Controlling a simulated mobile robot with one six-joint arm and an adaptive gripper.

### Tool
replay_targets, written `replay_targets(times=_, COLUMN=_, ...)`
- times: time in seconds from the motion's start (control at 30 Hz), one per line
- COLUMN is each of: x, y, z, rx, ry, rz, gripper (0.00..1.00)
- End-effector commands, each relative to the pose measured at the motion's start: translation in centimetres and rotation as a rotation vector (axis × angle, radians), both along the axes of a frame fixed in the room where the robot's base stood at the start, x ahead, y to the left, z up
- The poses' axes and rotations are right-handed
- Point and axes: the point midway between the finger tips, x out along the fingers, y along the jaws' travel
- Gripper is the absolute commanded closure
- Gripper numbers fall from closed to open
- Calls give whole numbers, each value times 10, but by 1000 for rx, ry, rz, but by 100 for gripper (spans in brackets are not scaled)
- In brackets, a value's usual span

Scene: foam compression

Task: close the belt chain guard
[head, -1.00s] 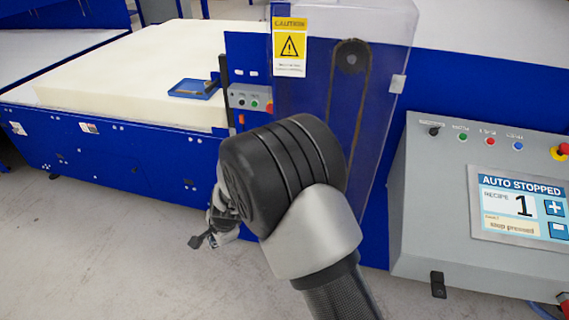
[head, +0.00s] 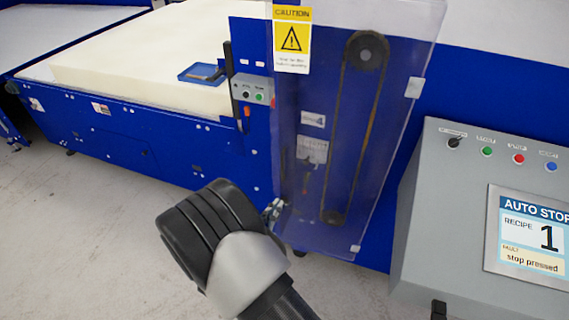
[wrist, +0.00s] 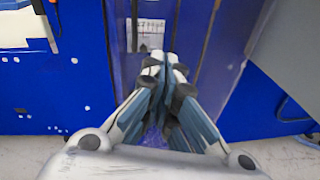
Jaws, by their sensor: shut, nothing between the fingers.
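The belt chain guard (head: 300,170) is a tall clear bluish panel with a yellow caution label (head: 292,38). It stands in front of the looped chain (head: 375,130), which shows through it. Whether the panel sits flush or ajar is hard to tell. My gripper (head: 275,208) is at the guard's lower left edge, partly hidden by my wrist. In the wrist view my gripper (wrist: 163,62) is shut and empty, its tips in front of the guard area (wrist: 192,30). Contact with the panel cannot be told.
A grey control box (head: 425,220) with buttons and a screen (head: 530,235) reading auto stopped stands at the right. A large cream foam block (head: 130,65) lies on the blue machine at the left, with a blue tray (head: 203,73) on it. The floor (head: 70,230) at lower left is clear.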

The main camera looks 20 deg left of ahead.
Motion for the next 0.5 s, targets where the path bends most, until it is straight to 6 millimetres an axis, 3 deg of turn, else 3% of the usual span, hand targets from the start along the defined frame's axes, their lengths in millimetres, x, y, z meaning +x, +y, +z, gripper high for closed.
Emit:
replay_targets(times=0.03, x=-3, y=20, z=4, rx=-54, ry=-27, rz=87, gripper=100)
replay_targets(times=0.1, x=-7, y=41, z=10, rx=-108, ry=-63, rz=176, gripper=100)
replay_targets(times=0.2, x=-11, y=59, z=14, rx=-147, ry=-94, rz=249, gripper=100)
replay_targets(times=0.37, x=-2, y=64, z=15, rx=-158, ry=-104, rz=268, gripper=100)
replay_targets(times=0.5, x=22, y=64, z=15, rx=-154, ry=-104, rz=264, gripper=100)
